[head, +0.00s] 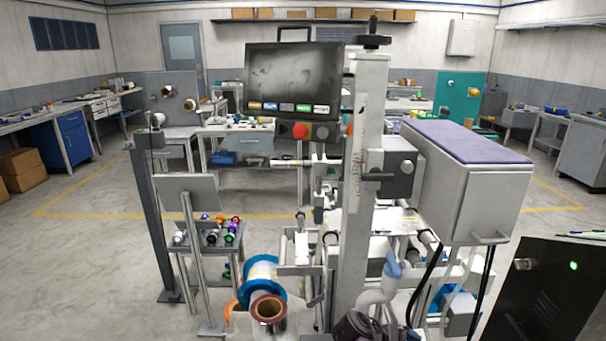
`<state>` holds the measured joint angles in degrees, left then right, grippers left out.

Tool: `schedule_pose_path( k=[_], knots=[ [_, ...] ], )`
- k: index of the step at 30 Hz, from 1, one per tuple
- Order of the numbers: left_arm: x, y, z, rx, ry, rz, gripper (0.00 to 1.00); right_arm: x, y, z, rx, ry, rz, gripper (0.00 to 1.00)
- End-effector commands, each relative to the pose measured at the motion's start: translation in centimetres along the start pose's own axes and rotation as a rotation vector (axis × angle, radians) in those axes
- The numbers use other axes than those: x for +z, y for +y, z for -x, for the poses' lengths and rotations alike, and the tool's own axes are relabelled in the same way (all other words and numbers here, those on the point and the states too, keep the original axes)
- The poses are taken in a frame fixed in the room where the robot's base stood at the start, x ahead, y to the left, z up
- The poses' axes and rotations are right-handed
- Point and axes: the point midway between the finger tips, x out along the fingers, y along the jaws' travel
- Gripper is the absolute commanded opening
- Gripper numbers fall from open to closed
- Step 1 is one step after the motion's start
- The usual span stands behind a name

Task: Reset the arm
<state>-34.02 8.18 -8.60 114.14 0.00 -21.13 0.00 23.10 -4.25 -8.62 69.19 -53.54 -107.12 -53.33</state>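Neither my left nor my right gripper can be made out in the head view. No arm of mine is clearly seen coming in from either side. A pale curved part with a blue tip (393,266) and a dark rounded part (365,326) show low in the middle. I cannot tell what they belong to.
A tall machine with a grey column (367,130), a screen (292,75) and a grey box (475,190) stands close ahead. A blue-flanged reel (268,270) and a brown roll (268,308) sit low on it. A black cabinet (550,295) is at right. Floor is open at left.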

Motion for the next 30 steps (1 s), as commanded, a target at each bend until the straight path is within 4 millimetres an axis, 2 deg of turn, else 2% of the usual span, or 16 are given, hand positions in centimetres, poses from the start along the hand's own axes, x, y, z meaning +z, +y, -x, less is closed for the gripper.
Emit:
schedule_pose_path(
  k=[1,6,15,22,30],
  knots=[
    [0.2,0.0,0.1,-0.001,-0.004,0.001,0.00,0.3,-1.2,-1.1,-0.023,0.034,-0.041,1.00],
    [0.8,-0.1,0.5,-0.003,-0.017,0.002,0.00,1.4,-4.8,-3.8,-0.095,0.161,-0.195,1.00],
    [0.8,-0.1,0.4,-0.002,-0.016,0.002,0.00,4.8,-10.8,-6.7,-0.226,0.360,-0.475,1.00],
    [0.5,0.0,0.2,-0.001,-0.009,0.001,0.00,8.5,-15.1,-7.1,-0.332,0.500,-0.687,1.00],
    [0.2,0.0,0.0,0.000,-0.004,0.000,0.00,13.7,-19.3,-5.5,-0.458,0.653,-0.910,1.00]
  ],
)
